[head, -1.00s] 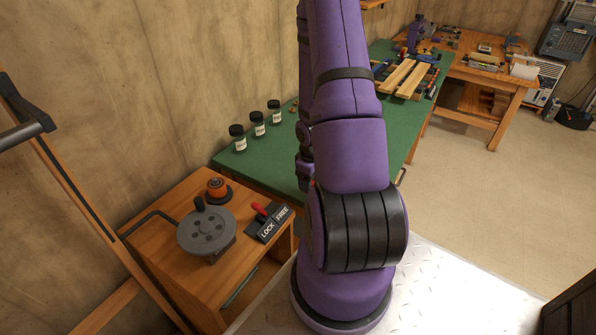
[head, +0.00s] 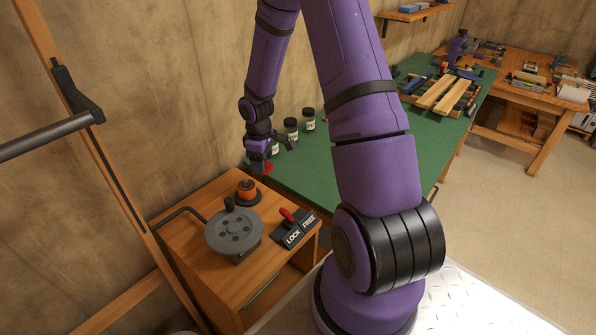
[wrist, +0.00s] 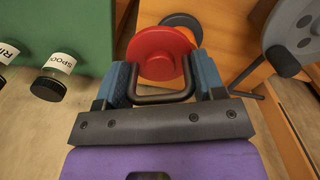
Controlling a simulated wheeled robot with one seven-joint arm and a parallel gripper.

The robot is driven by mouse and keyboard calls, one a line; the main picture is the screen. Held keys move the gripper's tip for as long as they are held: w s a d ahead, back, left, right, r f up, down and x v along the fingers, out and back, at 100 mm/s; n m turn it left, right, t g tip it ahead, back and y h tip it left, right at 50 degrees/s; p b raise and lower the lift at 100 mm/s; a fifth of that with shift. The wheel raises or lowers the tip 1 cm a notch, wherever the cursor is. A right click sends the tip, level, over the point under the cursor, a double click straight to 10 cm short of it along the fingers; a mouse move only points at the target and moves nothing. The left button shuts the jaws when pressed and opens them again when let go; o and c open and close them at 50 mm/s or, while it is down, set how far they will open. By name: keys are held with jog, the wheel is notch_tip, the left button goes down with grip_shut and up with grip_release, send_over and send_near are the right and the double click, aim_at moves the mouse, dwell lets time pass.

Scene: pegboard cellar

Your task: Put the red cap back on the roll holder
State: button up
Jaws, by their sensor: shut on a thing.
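My gripper (head: 260,152) hangs above the far edge of the wooden cabinet, higher than the roll holder and a little to its right in the head view. It is shut on the red cap (wrist: 155,52), a round disc between the blue fingertips; the cap also shows in the head view (head: 263,167). The roll holder (head: 247,191) stands on the cabinet, an orange roll on a dark round base. In the wrist view the orange roll (wrist: 187,35) is partly hidden behind the cap, which appears apart from it.
A grey crank wheel (head: 233,232) and a LOCK/FREE plate with a red lever (head: 288,215) share the wooden cabinet (head: 200,262). Dark-lidded jars (head: 291,128) stand on the green bench (head: 310,177) behind my gripper. A dark rail (head: 45,135) stands at the left.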

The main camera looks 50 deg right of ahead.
jog(key=shift+n, duration=0.4)
jog(key=w+a, duration=0.1)
jog(key=w+a+r, duration=0.1)
jog(key=a, duration=0.1)
jog(key=w+a+r, duration=0.1)
jog(key=shift+w+a+r, duration=0.1)
jog(key=shift+w+a, duration=0.05)
jog(key=shift+w, duration=0.05)
jog(key=shift+w+a, duration=0.15)
jog(key=shift+a, duration=0.15)
jog(key=shift+f, duration=3.3)
jog(key=shift+f, duration=0.45)
jog(key=o, duration=1.1)
jog(key=shift+r, duration=3.5)
